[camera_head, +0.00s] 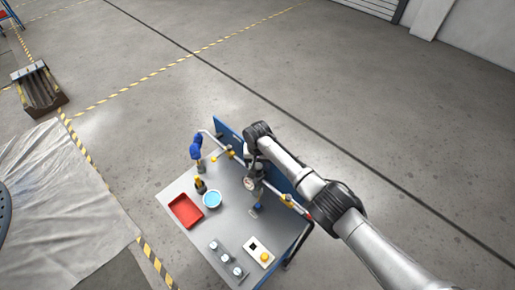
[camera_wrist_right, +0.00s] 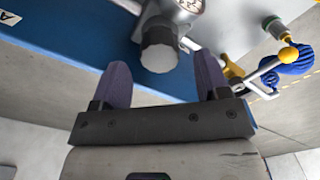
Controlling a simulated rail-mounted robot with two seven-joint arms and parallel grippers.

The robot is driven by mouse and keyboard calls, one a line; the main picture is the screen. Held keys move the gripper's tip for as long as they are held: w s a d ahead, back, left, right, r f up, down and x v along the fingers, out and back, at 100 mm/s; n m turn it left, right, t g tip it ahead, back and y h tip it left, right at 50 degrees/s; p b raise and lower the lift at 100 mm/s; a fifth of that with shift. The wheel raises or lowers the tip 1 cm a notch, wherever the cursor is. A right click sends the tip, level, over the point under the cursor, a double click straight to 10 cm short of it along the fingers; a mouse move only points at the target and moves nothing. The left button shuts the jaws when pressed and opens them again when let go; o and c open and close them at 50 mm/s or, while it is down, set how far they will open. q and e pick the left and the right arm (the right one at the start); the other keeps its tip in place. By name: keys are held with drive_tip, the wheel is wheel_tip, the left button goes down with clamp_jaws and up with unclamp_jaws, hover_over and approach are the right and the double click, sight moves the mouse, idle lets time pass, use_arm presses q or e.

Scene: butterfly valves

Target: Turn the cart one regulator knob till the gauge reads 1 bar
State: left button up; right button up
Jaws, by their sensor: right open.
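The regulator knob (camera_wrist_right: 159,50) is a grey cylinder in the right wrist view, under a pale metal body with part of a gauge dial (camera_wrist_right: 192,5) at the top edge. The dial reading cannot be made out. My right gripper (camera_wrist_right: 162,68) is open. Its two dark purple fingers lie on either side of the knob in the picture, with a gap on both sides; I cannot tell how deep the knob sits between them. In the head view, the gauge (camera_head: 249,184) shows small and pale beside my right wrist, over the cart (camera_head: 228,222). My left gripper is out of view.
A blue panel (camera_head: 227,134) backs the cart. A pipe with yellow-handled valves runs along it, with a blue hose (camera_head: 196,147) at its left end. A red tray (camera_head: 185,211), a cyan-filled bowl (camera_head: 212,199) and a button box (camera_head: 259,251) stand on top. Open floor surrounds it.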

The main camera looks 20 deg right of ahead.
sight(258, 166)
wheel_tip(258, 166, up, 11)
drive_tip(key=shift+f+b, duration=0.15)
drive_tip(key=shift+b, duration=0.2)
idle(0.6)
